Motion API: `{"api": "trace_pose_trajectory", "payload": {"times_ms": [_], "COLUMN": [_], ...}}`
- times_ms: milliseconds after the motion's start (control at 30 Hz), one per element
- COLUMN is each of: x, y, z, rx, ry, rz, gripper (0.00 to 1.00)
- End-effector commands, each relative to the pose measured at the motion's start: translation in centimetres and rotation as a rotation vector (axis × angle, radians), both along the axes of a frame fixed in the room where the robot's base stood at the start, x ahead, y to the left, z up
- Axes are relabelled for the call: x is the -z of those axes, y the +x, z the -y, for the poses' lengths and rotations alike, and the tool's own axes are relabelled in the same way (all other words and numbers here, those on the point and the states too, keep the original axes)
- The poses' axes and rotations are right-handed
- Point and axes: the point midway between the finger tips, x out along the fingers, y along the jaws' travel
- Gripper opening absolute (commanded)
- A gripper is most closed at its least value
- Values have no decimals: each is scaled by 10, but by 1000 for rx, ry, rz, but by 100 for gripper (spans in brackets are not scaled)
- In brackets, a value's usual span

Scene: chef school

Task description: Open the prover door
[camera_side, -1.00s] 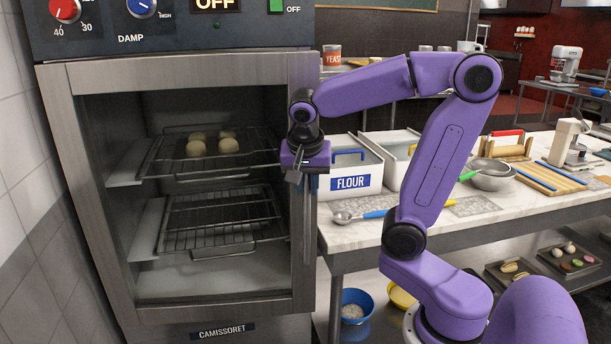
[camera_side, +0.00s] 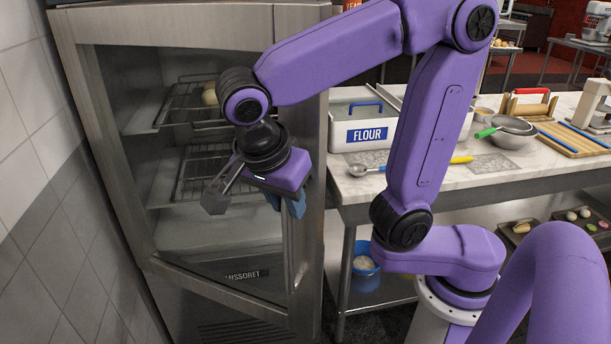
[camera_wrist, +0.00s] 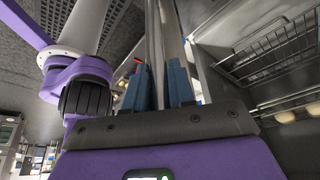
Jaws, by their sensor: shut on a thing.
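The prover door (camera_side: 220,302) is a steel frame around glass, and it stands ajar, swung out from the prover. The nameplate (camera_side: 243,275) on the prover's front shows through its lower glass. My gripper (camera_side: 286,204) is at the door's right side, its blue fingers shut on the upright bar handle (camera_side: 290,250). In the wrist view the handle (camera_wrist: 170,35) runs between the two blue fingers of my gripper (camera_wrist: 158,78). Part of the handle is hidden behind my gripper and wrist.
Inside the prover are wire racks (camera_side: 205,165) with dough balls (camera_side: 210,96), partly hidden by my arm. A marble-topped table (camera_side: 350,190) stands close on the right, with a flour bin (camera_side: 367,136) and a spoon (camera_side: 365,170). A tiled wall (camera_side: 40,200) is at left.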

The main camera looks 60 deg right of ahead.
Motion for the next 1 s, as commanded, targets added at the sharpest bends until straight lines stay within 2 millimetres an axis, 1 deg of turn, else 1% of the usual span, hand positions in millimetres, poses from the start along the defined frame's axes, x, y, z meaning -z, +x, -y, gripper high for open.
{"api": "trace_pose_trajectory", "payload": {"times_ms": [33, 200, 300, 400, 500, 633, 1000], "x": [0, 0, 0, 0, 0, 0, 0], "y": [-1, -2, -1, 0, 1, 1, 2], "z": [-14, -50, -67, -79, -88, -95, -97], "rx": [-6, -6, -6, -5, -4, -5, -4], "ry": [-1, -1, 0, 0, 1, 2, 2], "rz": [-1, -1, -2, -2, -2, -1, -2], "gripper": [0, 0, 0, 0, 0, 0, 0]}}
